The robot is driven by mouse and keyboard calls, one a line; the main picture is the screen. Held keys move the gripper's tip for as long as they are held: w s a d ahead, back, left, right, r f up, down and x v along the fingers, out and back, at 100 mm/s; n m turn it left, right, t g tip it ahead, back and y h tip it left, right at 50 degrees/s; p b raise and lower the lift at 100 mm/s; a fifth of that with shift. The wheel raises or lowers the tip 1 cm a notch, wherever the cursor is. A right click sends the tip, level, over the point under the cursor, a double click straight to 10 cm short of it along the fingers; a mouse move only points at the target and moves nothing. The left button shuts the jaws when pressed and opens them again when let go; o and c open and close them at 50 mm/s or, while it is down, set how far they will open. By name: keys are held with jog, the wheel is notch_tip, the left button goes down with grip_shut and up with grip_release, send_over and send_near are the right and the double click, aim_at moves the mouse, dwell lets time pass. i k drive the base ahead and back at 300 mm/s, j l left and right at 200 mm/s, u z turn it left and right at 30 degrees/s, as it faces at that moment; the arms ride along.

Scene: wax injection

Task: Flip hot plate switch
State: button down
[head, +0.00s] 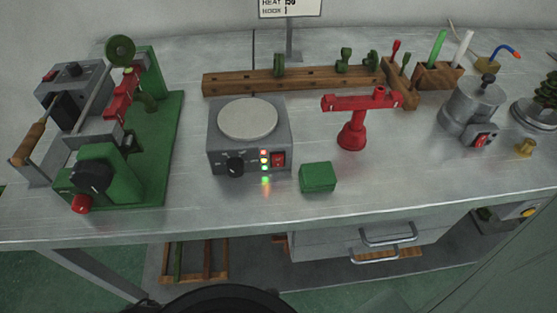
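The hot plate (221,145) is a grey box with a round pale top plate, standing upright on the metal workbench left of centre. Its front panel has a black knob (235,167), a column of lit coloured indicator lights (264,160) and a red rocker switch (279,159) at the right end. The switch faces the front edge of the bench and nothing covers it. Which way the rocker is tilted is too small to tell. My gripper does not show in the head view.
A green block (318,178) sits just right of the hot plate's front. A red stand (352,135) is behind it. A green machine (150,150) fills the left. A wooden rack (235,84) lies behind. A grey pot (472,105) stands right. The bench front is clear.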

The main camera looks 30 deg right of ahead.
aim_at(277, 159)
jog(key=k+l+u, duration=0.1)
jog(key=l, duration=0.4)
jog(key=k+l, duration=0.25)
jog(key=l, duration=0.2)
jog(key=k+l+u, duration=0.15)
jog(key=l, duration=0.3)
jog(key=k+l+u, duration=0.1)
jog(key=k+l, duration=0.15)
jog(key=l, duration=0.2)
jog(key=k+l+u, duration=0.1)
jog(key=l, duration=0.3)
jog(key=k+l, duration=0.35)
jog(key=l+u, duration=0.05)
jog(key=l, duration=0.05)
